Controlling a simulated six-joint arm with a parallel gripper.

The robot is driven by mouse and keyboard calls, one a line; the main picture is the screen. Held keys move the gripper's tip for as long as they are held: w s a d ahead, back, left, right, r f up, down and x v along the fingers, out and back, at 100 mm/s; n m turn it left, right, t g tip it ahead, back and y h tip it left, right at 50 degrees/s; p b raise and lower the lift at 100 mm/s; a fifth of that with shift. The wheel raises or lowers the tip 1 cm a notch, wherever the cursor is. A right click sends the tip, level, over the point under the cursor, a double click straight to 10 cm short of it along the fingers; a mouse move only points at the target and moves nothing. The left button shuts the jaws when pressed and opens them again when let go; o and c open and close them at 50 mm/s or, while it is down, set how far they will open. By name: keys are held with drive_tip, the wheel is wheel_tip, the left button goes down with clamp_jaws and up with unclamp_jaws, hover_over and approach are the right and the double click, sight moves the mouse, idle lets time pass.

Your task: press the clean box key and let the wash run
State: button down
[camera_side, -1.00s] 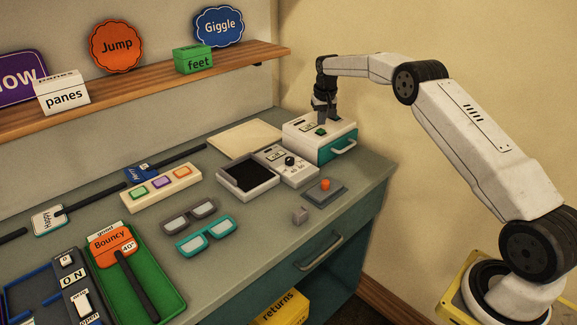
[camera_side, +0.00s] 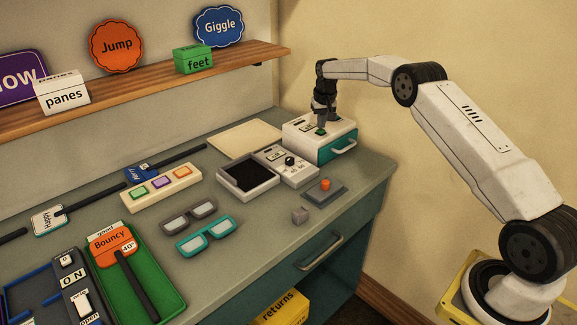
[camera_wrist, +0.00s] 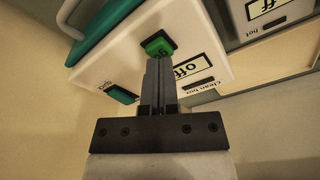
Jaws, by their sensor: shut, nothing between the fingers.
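The clean box (camera_side: 296,127) is a white box with a teal drawer front (camera_side: 343,146) and grey handle, at the far right end of the counter. In the wrist view, its top (camera_wrist: 130,62) carries a "clean box" label (camera_wrist: 197,84), a display (camera_wrist: 191,66) reading "off" and a green key (camera_wrist: 160,44). My gripper (camera_wrist: 158,60) is shut and empty, pointing down with its fingertips at the key's edge. In the side view my gripper (camera_side: 321,128) stands over the same key. I cannot tell whether the tips touch the key or press it down.
An orange button (camera_side: 325,184) sits on a pad in front. A shelf (camera_side: 150,86) with signs runs along the back wall.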

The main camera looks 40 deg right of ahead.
sight(321, 130)
drive_tip(key=shift+f, duration=0.55)
idle(0.5)
drive_tip(key=shift+r, duration=0.15)
wheel_tip(321, 130, up, 8)
idle(1.3)
drive_tip(key=shift+a, duration=0.1)
drive_tip(key=s+a+n, duration=0.3)
drive_tip(key=s+a, duration=0.8)
drive_tip(key=a, duration=0.4)
drive_tip(key=s+a+f+n, duration=0.1)
drive_tip(key=s+a, duration=0.3)
drive_tip(key=s, duration=0.7)
drive_tip(key=s+a+f+n+t, duration=0.1)
drive_tip(key=s+a+f, duration=0.3)
drive_tip(key=s, duration=0.7)
drive_tip(key=shift+a+f+n+y, duration=0.3)
drive_tip(key=shift+a+n+y, duration=0.1)
drive_tip(key=shift+a+n, duration=0.15)
